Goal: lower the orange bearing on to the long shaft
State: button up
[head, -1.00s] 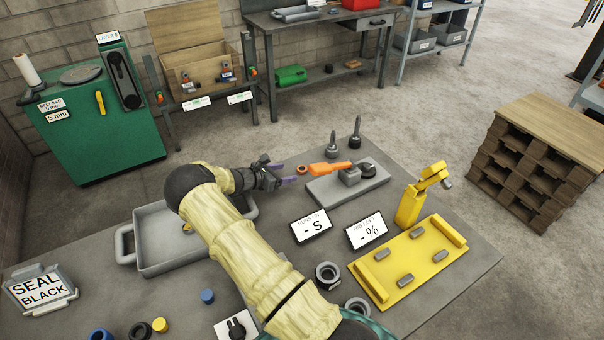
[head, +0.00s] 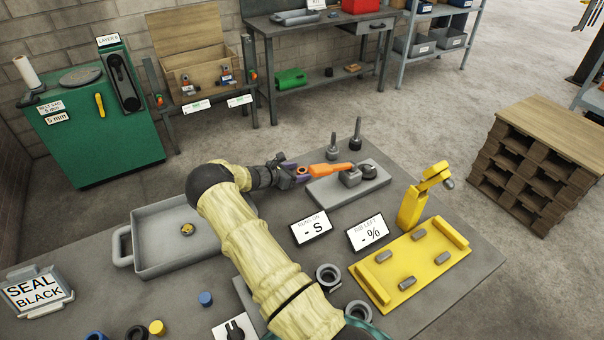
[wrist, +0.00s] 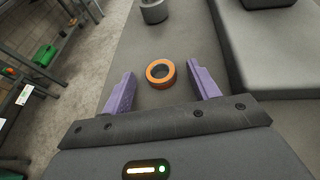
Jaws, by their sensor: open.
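The orange bearing (wrist: 160,73), a ring with a dark inside, lies on the grey table in the wrist view. It sits between the purple fingertips of my gripper (wrist: 160,69), with space on both sides. My gripper is open and empty. In the head view my gripper (head: 295,172) is low over the table, left of the grey block, and I cannot make out the bearing clearly there. The long shaft (head: 357,128) stands upright on a dark round base at the table's back edge. A shorter shaft (head: 332,142) stands to its left.
An orange-handled tool (head: 325,169) rests by the grey block (head: 345,187), close to my gripper. A grey tray (head: 150,262) is at left. A yellow fixture (head: 410,270) and yellow stand (head: 411,207) are at right. Two sign cards (head: 311,228) (head: 367,232) stand in front.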

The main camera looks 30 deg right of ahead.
jog(key=shift+c, duration=0.2)
jog(key=c, duration=1.1)
jog(key=shift+o, duration=0.2)
jog(key=shift+r, duration=0.1)
notch_tip(320, 180, up, 10)
jog(key=p, duration=0.5)
jog(key=shift+p, duration=0.4)
jog(key=o, duration=0.3)
grip_shut()
